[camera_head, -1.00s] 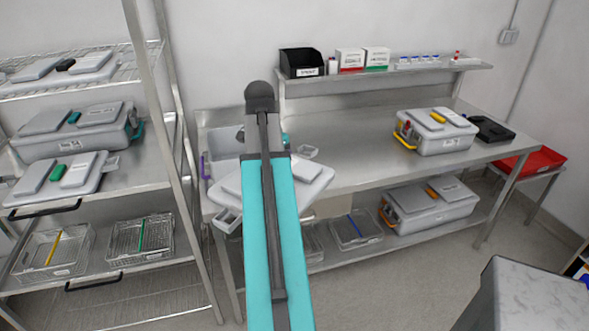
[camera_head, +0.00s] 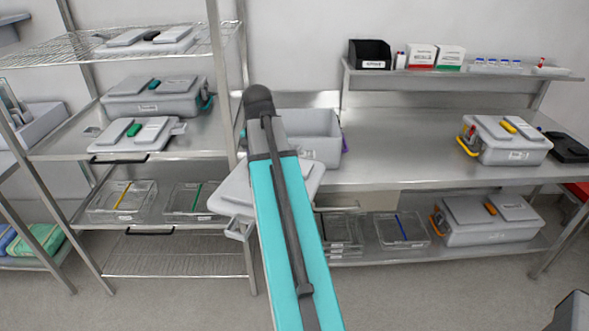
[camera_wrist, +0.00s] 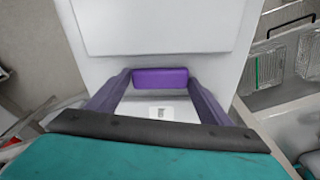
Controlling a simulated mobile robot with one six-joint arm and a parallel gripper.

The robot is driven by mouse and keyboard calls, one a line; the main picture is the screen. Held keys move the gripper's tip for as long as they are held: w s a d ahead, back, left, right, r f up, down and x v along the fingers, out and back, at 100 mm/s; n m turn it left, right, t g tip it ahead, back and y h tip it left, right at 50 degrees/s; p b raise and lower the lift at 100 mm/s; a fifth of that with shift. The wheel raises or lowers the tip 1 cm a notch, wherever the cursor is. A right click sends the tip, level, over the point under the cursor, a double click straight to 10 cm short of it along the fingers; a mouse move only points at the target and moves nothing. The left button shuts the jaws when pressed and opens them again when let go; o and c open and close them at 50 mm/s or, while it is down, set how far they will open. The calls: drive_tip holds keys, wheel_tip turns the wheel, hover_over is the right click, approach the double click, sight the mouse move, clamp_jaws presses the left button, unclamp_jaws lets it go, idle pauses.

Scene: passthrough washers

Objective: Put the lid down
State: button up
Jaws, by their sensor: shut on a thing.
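The lid (camera_head: 236,189) is a flat grey plate with raised panels, held in the air in front of the gap between the wire shelf and the bench. It also fills the top of the wrist view (camera_wrist: 160,25), with a purple handle (camera_wrist: 160,78). My gripper (camera_wrist: 160,80) is shut on the lid at this handle, between its two dark fingers. In the head view my arm hides the gripper and the lid's middle. An open grey container (camera_head: 318,137) with a purple latch stands on the bench's left end, behind the lid.
The steel bench (camera_head: 400,160) has clear room in its middle. A closed container with yellow clips (camera_head: 505,142) stands at its right. The shelf rack (camera_head: 60,145) at left holds another closed container (camera_head: 155,98), a lid with a green handle (camera_head: 137,135) and baskets (camera_head: 122,200).

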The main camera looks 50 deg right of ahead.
drive_tip(key=w+a+f+n, duration=0.2)
drive_tip(key=w+a+n, duration=0.2)
drive_tip(key=a, duration=0.6)
drive_tip(key=w+a+f+n+y+b, duration=0.1)
drive_tip(key=w+a+n, duration=0.3)
drive_tip(key=a, duration=0.6)
drive_tip(key=w+a+f+n+t, duration=0.1)
drive_tip(key=w+a+f+n, duration=0.2)
drive_tip(key=w+a+n, duration=0.2)
drive_tip(key=shift+a+f+n+b, duration=0.15)
drive_tip(key=shift+a+n+b, duration=0.2)
drive_tip(key=shift+a+n, duration=1.65)
drive_tip(key=shift+a+m, duration=0.5)
drive_tip(key=shift+a, duration=0.15)
